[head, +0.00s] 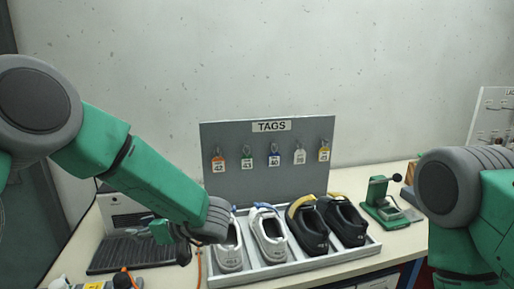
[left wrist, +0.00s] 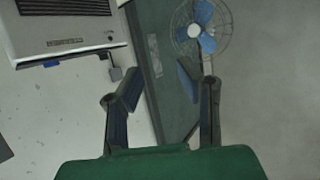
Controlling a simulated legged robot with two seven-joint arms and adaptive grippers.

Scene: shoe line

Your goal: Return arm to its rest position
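My left arm (head: 145,175) comes in from the left in the head view and reaches down toward the table. Its gripper (head: 172,238) hangs beside the left end of the shoe tray, partly hidden by the wrist. In the left wrist view the two fingers of the left gripper (left wrist: 163,88) stand apart with nothing between them. My right arm (head: 462,205) shows only in part at the right edge; its gripper is out of view.
A tray (head: 322,262) holds white and black shoes before a grey TAGS board (head: 235,140). A white machine (head: 128,207) stands left, a green device (head: 378,197) right. A blue-bladed fan (left wrist: 203,24) shows in the wrist view.

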